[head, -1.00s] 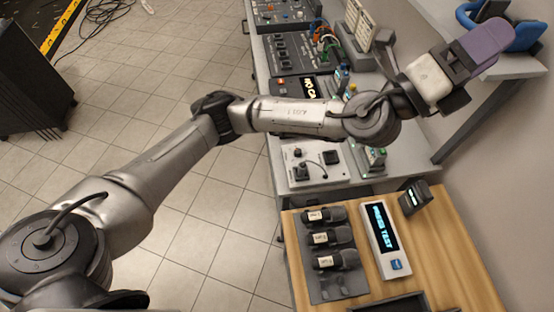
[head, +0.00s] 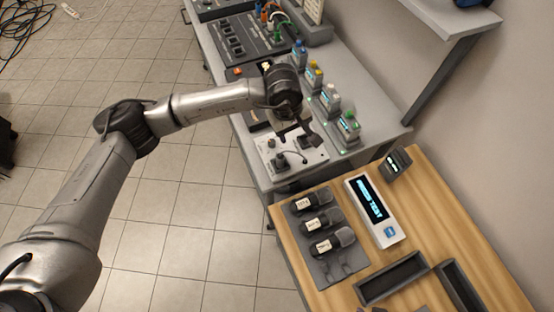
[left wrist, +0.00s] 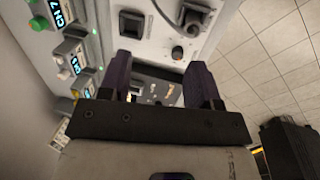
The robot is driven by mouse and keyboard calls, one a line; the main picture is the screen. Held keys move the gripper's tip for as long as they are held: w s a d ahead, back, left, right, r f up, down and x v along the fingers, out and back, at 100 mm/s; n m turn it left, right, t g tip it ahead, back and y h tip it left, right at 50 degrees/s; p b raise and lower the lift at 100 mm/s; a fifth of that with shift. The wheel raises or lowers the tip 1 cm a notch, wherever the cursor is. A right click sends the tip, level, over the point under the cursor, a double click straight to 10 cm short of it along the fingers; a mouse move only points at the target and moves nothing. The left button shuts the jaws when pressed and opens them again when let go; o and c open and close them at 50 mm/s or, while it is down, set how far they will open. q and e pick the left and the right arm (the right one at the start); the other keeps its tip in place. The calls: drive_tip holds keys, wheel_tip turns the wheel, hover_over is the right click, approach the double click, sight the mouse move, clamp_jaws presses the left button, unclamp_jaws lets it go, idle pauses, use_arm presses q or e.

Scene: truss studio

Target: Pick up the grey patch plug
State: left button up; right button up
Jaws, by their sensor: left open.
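A white panel (head: 306,155) on the grey bench carries dark fittings and a thin dark cable. A small dark grey plug on this panel (left wrist: 177,52), seen beyond my fingers in the left wrist view, looks like the patch plug. My left gripper (head: 298,132) hangs over the panel and partly hides it. In the left wrist view my left gripper (left wrist: 160,80) is open, its two dark purple fingers apart with nothing between them. The plug is past the fingertips; I cannot tell the exact gap.
Several modules with coloured tops (head: 330,98) stand along the bench's right side, close to my gripper. A wooden table (head: 440,215) in front holds microphones on a grey plate, a display box (head: 374,211) and dark trays (head: 392,278). A shelf overhangs at the right.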

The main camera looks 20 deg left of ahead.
sight(280, 156)
use_arm(q)
drive_tip(key=f+m, duration=0.1)
drive_tip(key=f, duration=0.2)
drive_tip(key=s+a+f+m+y, duration=0.1)
drive_tip(key=f, duration=0.2)
drive_tip(key=a+f+m+g, duration=0.1)
drive_tip(key=f, duration=0.2)
drive_tip(key=shift+s+a+y, duration=0.2)
drive_tip(key=shift+s+y, duration=0.1)
drive_tip(key=shift+s, duration=0.05)
drive_tip(key=shift+s+f, duration=0.15)
drive_tip(key=shift+f, duration=1.15)
drive_tip(key=shift+s+f, duration=0.15)
drive_tip(key=shift+f, duration=1.1)
drive_tip(key=shift+c, duration=0.3)
drive_tip(key=c, duration=0.9)
